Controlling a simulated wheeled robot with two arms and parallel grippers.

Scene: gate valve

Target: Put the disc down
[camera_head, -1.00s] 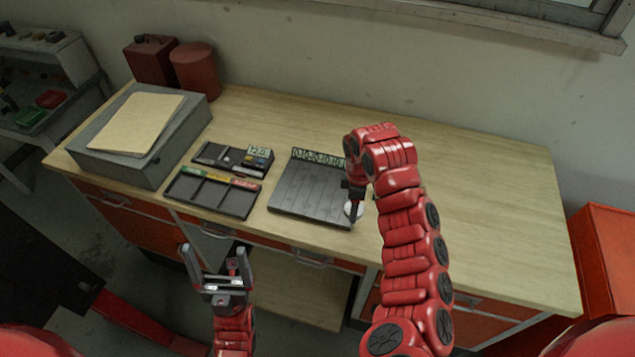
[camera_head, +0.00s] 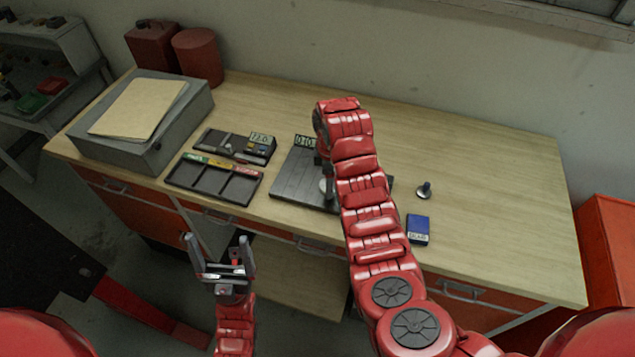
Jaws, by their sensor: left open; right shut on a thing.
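The pale disc (camera_head: 324,187) shows as a small light patch over the dark grooved board (camera_head: 292,184), partly hidden by my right arm. My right gripper (camera_head: 326,180) is shut on the disc above the board's right part. I cannot tell whether the disc touches the board. My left gripper (camera_head: 222,262) is open and empty, in front of the bench edge and below the tray.
A dark tray with compartments (camera_head: 214,199) and a small scale-like device (camera_head: 237,145) lie left of the board. A small metal part with a stem (camera_head: 424,190) and a blue box (camera_head: 418,229) stand to the right. The bench's right side is mostly clear.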

